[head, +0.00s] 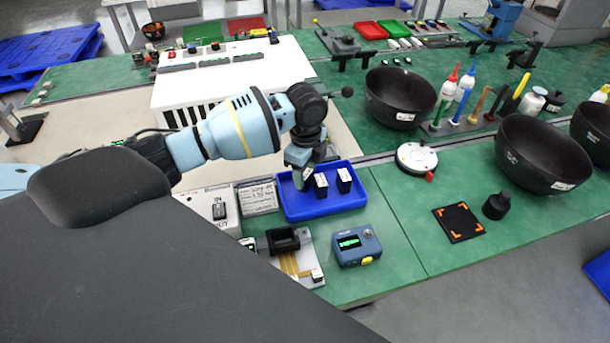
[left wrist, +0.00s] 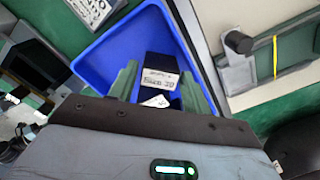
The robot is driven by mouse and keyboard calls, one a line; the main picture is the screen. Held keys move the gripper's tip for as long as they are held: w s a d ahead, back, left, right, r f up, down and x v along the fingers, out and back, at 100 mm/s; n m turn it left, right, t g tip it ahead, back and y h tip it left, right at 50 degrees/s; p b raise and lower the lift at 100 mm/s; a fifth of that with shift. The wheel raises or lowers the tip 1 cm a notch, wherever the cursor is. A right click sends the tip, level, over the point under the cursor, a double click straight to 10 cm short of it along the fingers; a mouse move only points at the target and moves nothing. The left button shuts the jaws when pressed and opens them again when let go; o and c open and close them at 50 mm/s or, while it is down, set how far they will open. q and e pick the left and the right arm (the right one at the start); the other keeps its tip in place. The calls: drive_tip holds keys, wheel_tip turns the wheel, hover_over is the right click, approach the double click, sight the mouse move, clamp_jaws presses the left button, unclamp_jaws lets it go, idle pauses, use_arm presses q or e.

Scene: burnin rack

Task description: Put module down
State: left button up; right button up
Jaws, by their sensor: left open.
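A blue tray (head: 325,205) stands on the green bench in the head view. Black modules with white labels stand in it: one in the middle (head: 320,187) and one to the right (head: 344,180). My left gripper (head: 304,183) is lowered over the tray's left part, with a white label showing at its fingers. In the left wrist view, the open green fingers (left wrist: 158,77) point into the blue tray (left wrist: 110,47). A black labelled module (left wrist: 160,66) shows between and beyond them; whether they touch it I cannot tell. Another white label lies closer to the palm, partly hidden. My right gripper is out of view.
A blue meter with a green display (head: 357,245) and a fixture with a black socket (head: 283,241) stand in front of the tray. A white IN/OUT box (head: 212,208) is to the left. Black bowls (head: 400,97) and a round white dial device (head: 416,158) stand to the right.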

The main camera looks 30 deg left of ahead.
sight(305, 173)
use_arm(q)
wheel_tip(305, 173, up, 10)
drive_tip(key=shift+r+p, duration=0.15)
drive_tip(key=shift+p, duration=0.25)
